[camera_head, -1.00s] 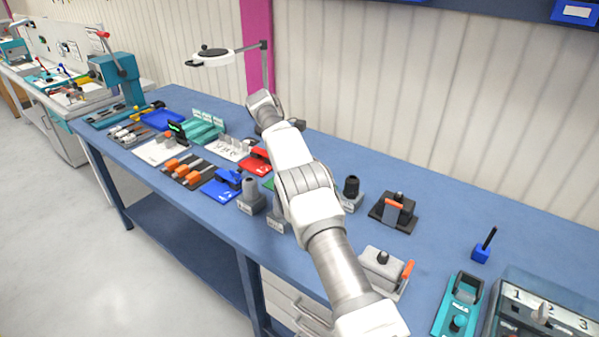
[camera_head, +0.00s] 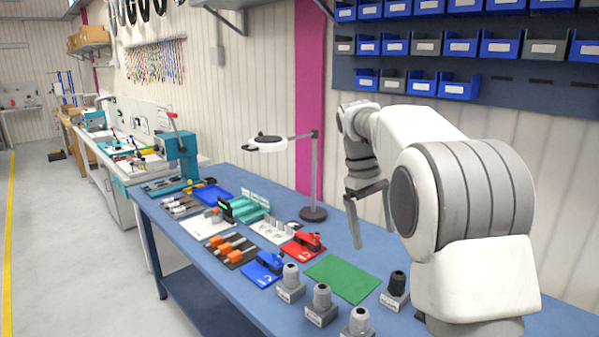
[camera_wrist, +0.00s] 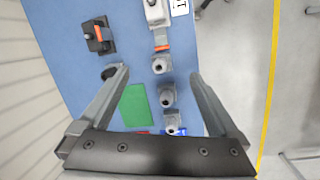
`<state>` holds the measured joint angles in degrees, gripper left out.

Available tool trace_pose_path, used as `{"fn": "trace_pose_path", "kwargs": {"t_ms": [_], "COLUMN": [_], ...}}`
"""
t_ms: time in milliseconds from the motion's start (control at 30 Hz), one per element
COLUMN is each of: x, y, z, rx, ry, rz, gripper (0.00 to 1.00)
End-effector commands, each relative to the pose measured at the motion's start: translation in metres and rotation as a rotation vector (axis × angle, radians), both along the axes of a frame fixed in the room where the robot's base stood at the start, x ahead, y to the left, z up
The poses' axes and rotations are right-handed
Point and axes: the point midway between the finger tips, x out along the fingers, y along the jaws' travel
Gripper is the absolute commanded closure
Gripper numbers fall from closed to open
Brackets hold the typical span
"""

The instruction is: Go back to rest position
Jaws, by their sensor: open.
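My gripper (camera_head: 362,214) is raised above the blue workbench (camera_head: 350,240) in the head view, to the right of the magnifier lamp. Its fingers point down, spread apart, with nothing between them. In the wrist view my gripper (camera_wrist: 160,82) also shows open and empty. Below and beyond its fingers lie a green mat (camera_wrist: 134,106) and several grey cable-gland blocks (camera_wrist: 166,95). My arm is folded up at the right of the head view and hides part of the bench.
A magnifier lamp (camera_head: 314,170) stands near the gripper. Red (camera_head: 303,246) and blue (camera_head: 264,268) fixtures, a green mat (camera_head: 343,278) and several gland blocks (camera_head: 320,305) occupy the bench. Blue bins (camera_head: 460,88) hang on the wall.

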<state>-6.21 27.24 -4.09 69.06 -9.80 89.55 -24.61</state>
Motion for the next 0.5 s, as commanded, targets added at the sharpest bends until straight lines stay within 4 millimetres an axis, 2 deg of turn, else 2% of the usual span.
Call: {"fn": "trace_pose_path", "kwargs": {"t_ms": [33,200,500], "x": [-0.012,-0.047,-0.116], "y": [-0.001,-0.003,-0.001], "z": [0.009,0.027,0.042], "rx": [0.011,0.049,0.117], "ry": [-0.027,-0.111,-0.258], "rz": [-0.014,-0.067,-0.160], "gripper": [0.03,0.03,0.03]}}
